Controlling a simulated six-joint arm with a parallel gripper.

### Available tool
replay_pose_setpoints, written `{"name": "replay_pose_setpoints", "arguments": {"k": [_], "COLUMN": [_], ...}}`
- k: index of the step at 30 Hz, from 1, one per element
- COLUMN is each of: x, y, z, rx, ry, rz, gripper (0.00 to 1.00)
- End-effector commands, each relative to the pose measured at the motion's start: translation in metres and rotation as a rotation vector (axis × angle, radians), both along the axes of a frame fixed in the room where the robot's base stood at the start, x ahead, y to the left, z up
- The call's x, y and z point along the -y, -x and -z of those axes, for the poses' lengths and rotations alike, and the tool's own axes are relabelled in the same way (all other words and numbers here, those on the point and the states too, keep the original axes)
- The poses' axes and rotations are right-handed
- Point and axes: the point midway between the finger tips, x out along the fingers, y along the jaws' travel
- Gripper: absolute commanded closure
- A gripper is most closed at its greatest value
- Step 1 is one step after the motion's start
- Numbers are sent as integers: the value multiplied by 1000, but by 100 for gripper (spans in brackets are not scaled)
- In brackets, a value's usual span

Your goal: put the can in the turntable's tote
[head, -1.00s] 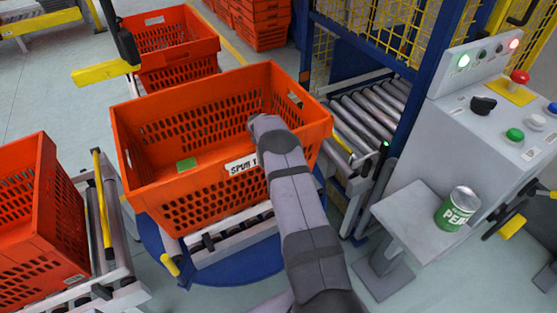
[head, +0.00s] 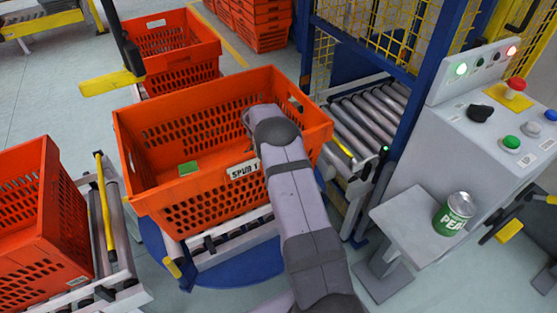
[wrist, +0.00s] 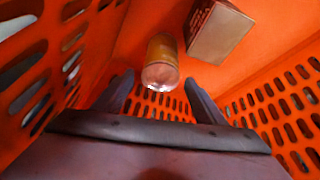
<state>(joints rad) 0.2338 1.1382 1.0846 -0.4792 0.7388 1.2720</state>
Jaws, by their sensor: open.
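The turntable's orange tote (head: 215,205), labelled SPUR 1, sits on rollers above the blue turntable (head: 262,268). My arm reaches over its right part, hiding my gripper in the head view. In the wrist view my gripper (wrist: 158,95) is open inside an orange tote. Another can, green and white with PEA lettering (head: 455,213), stands upright on the grey stand (head: 408,222).
A small green item (head: 188,168) lies in the turntable's tote. Other orange totes stand at left (head: 40,225) and behind (head: 172,45). A control panel (head: 490,120) and a caged roller conveyor (head: 365,120) are at right. Slotted tote walls flank my gripper.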

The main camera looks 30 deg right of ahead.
Motion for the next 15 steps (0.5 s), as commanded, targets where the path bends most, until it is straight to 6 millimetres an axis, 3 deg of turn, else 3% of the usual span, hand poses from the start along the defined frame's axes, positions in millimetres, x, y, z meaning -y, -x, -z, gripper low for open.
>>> {"name": "replay_pose_setpoints", "arguments": {"k": [6,15], "x": [-14,-23], "y": [6,10], "z": [-36,-61], "rx": [1,0], "ry": [1,0], "rz": [0,1], "gripper": [35,35]}}
